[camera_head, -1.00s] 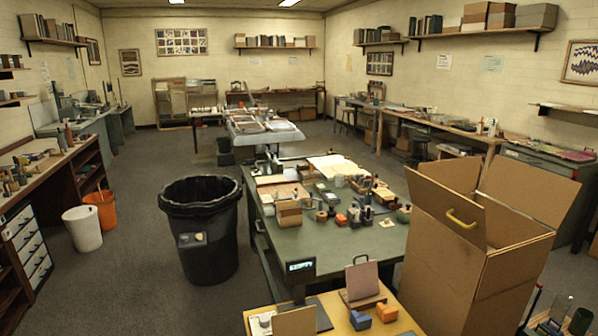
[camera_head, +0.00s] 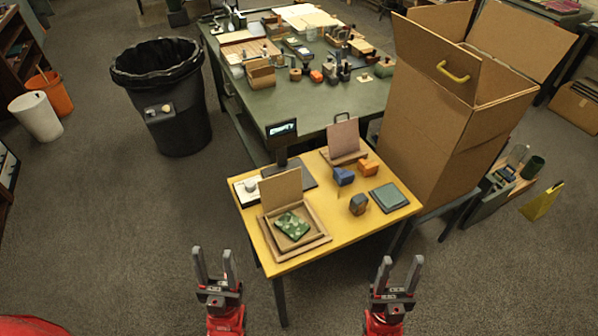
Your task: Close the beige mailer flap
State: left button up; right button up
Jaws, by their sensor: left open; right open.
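The beige mailer (camera_head: 322,238) lies near the front left of the small yellow table. Its flap (camera_head: 281,191) stands upright at the back, so the mailer is open. A green marbled piece (camera_head: 292,225) lies inside it. My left gripper (camera_head: 214,262) is open and empty, in front of the table and left of the mailer. My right gripper (camera_head: 399,270) is open and empty, in front of the table and right of the mailer. Neither touches the mailer.
The yellow table (camera_head: 345,238) also bears a small display (camera_head: 282,132), a pinkish board on a stand (camera_head: 343,138), blue (camera_head: 344,176) and orange (camera_head: 368,167) blocks, a dark rounded block (camera_head: 358,204) and a green-grey pad (camera_head: 389,197). A tall cardboard box (camera_head: 430,130) stands at the right.

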aim_at(282, 189)
jog(key=i+j+z, duration=0.4)
jog(key=j, duration=0.15)
jog(key=i+j+z, duration=0.15)
jog(key=j+z, duration=0.3)
jog(key=i+j+z, duration=0.1)
jog(key=j+z, duration=0.3)
jog(key=j, duration=0.4)
jog(key=j+z, duration=0.4)
jog(key=j, duration=0.25)
jog(key=k+j+z, duration=0.1)
jog(key=j+z, duration=0.35)
jog(key=j, duration=0.25)
jog(key=k+j+z, duration=0.3)
jog(key=j, duration=0.3)
jog(key=k+j+z, duration=0.35)
jog(key=j, duration=0.2)
jog(key=k+j+z, duration=0.3)
jog(key=j, duration=0.2)
jog(key=k, duration=0.2)
